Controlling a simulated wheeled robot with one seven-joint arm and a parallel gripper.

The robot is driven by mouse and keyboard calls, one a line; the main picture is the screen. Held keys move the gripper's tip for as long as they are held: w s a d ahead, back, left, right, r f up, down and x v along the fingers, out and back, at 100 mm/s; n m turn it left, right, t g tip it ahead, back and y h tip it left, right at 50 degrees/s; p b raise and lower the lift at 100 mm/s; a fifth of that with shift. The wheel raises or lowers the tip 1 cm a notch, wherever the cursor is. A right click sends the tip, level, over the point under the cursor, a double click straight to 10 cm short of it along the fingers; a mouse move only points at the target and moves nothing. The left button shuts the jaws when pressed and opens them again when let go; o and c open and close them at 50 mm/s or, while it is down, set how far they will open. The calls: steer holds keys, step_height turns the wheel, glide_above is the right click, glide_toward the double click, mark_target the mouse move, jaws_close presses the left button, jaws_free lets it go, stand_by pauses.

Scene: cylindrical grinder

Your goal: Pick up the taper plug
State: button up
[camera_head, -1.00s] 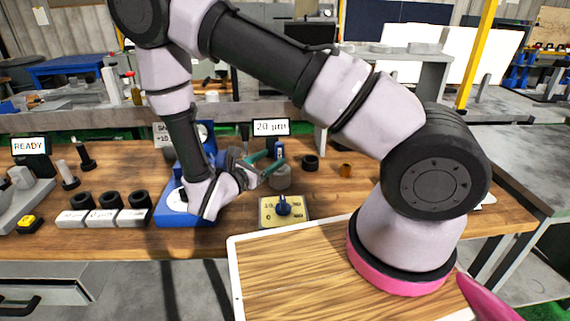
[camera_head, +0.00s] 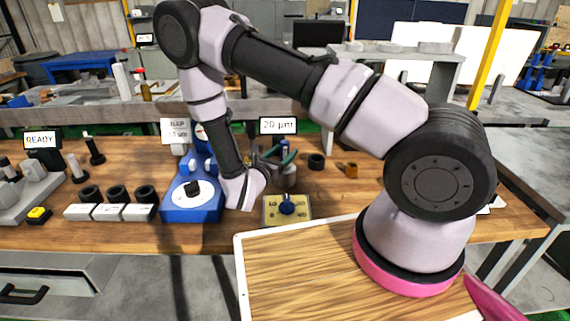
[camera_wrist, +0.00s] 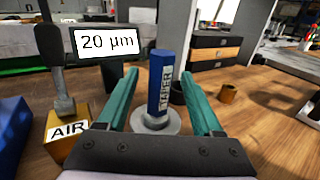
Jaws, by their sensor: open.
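The taper plug (camera_wrist: 160,85) is a blue upright cylinder with a pale label reading TAPER. In the wrist view it stands on a round grey base (camera_wrist: 155,122), between and beyond the two teal fingers of my gripper (camera_wrist: 162,88). The fingers are open, one on each side of the plug in the picture, and I cannot tell how deep they reach around it. In the head view my gripper (camera_head: 279,160) is near the plug, whose blue top (camera_head: 285,144) shows just behind the fingers. The grey base is partly hidden there by the gripper.
A brass AIR block (camera_wrist: 68,135) with a dark handle stands left of the gripper. A 20 µm display (camera_head: 279,126) is behind. A black ring (camera_head: 316,160) and a brass ring (camera_head: 352,170) lie to the right. A blue gauge stand (camera_head: 192,200) is left.

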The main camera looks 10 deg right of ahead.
steer(key=shift+w+d, duration=0.35)
steer(key=shift+w, duration=0.1)
jaws_close()
stand_by(1.1)
